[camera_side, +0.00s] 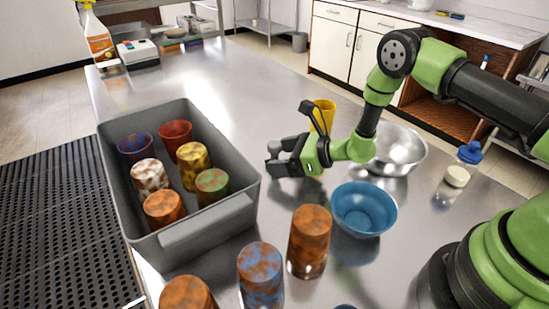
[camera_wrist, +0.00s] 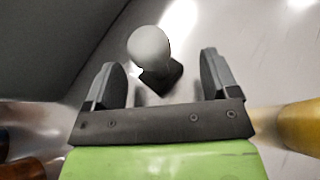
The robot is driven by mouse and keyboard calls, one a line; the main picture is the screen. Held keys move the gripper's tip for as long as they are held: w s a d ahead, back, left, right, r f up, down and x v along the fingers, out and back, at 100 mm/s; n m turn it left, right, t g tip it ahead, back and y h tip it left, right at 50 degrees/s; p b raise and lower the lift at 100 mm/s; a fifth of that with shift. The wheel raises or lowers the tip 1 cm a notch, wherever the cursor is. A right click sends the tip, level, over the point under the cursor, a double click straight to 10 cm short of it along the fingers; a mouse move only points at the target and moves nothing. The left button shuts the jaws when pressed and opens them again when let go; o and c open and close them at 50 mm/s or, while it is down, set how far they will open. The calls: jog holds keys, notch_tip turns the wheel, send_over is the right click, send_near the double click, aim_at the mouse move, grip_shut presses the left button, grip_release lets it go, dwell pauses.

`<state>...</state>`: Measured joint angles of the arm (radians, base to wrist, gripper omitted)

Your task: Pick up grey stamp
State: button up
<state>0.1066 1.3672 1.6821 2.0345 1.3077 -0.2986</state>
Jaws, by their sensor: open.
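The grey stamp (camera_wrist: 149,46) shows in the wrist view, with a pale rounded grey knob and a dark base on the steel counter. It lies ahead of and between the two fingers, nearer the left one, with clear space on both sides. My gripper (camera_side: 271,158) is open and empty, low over the counter to the right of the grey bin in the side view. In the side view I cannot make out the stamp; my gripper seems to hide it.
A grey bin (camera_side: 213,235) holding several mottled cups stands left of my gripper. A blue bowl (camera_side: 364,210), a steel bowl (camera_side: 408,150) and a rust-orange cup (camera_side: 309,240) are nearby. The far counter is mostly clear.

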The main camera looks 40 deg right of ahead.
jog(key=shift+x, duration=1.1)
jog(key=c, duration=0.9)
jog(key=shift+r, duration=0.15)
